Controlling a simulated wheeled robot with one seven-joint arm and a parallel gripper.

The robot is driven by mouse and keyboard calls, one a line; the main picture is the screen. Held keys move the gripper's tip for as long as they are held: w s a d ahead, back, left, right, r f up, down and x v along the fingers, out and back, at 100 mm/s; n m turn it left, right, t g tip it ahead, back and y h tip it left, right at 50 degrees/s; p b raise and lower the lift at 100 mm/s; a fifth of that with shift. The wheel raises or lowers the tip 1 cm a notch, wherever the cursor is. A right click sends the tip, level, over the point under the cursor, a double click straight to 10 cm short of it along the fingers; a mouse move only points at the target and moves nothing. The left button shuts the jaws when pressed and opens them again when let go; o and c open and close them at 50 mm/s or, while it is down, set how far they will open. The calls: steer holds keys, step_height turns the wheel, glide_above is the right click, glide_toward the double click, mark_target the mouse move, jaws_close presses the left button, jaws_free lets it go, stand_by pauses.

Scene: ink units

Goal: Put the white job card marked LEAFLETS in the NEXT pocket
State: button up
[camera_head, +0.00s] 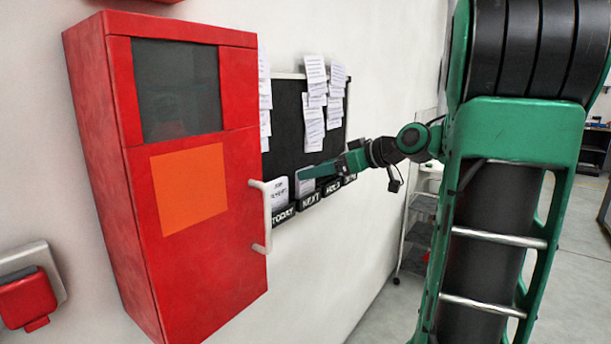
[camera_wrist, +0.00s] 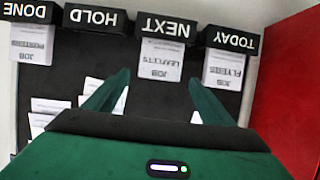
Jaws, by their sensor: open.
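The white job card marked LEAFLETS (camera_wrist: 160,62) stands in the NEXT pocket (camera_wrist: 165,27), its end tucked behind the black label, in the upside-down wrist view. It also shows above the NEXT label in the head view (camera_head: 305,187). My gripper (camera_wrist: 159,77) is open, with one green finger on each side of the card and visible gaps between. In the head view my gripper (camera_head: 308,172) is close in front of the board at the NEXT pocket.
The TODAY pocket (camera_wrist: 232,39) holds a FLYERS card (camera_wrist: 223,70). The DONE pocket (camera_wrist: 28,11) holds another card (camera_wrist: 33,45); the HOLD pocket (camera_wrist: 93,18) looks empty. A red cabinet (camera_head: 190,180) with a pale handle (camera_head: 262,215) juts out left of the board.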

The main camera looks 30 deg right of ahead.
steer(key=v, duration=0.7)
steer(key=s+a+f+m+g+h, duration=0.1)
steer(key=s+a+f+m+g, duration=0.15)
steer(key=f, duration=0.45)
steer(key=s+a+f+m+g+h, duration=0.1)
steer(key=s+a+f+m+g, duration=0.15)
steer(key=f, duration=0.45)
steer(key=s+a+f+m+g, duration=0.1)
steer(key=s+f+g, duration=0.1)
steer(key=s, duration=0.5)
steer(key=s+a+f+m+g+h, duration=0.1)
steer(key=s+f+m+g, duration=0.1)
steer(key=s, duration=0.4)
steer(key=s+a+f+m+g+h, duration=0.1)
steer(key=s+a+f+m+g, duration=0.1)
steer(key=s+f, duration=0.3)
steer(key=s+g, duration=0.1)
steer(key=s, duration=0.1)
steer(key=shift+s+f+g, duration=0.3)
steer(key=shift+f+g, duration=0.1)
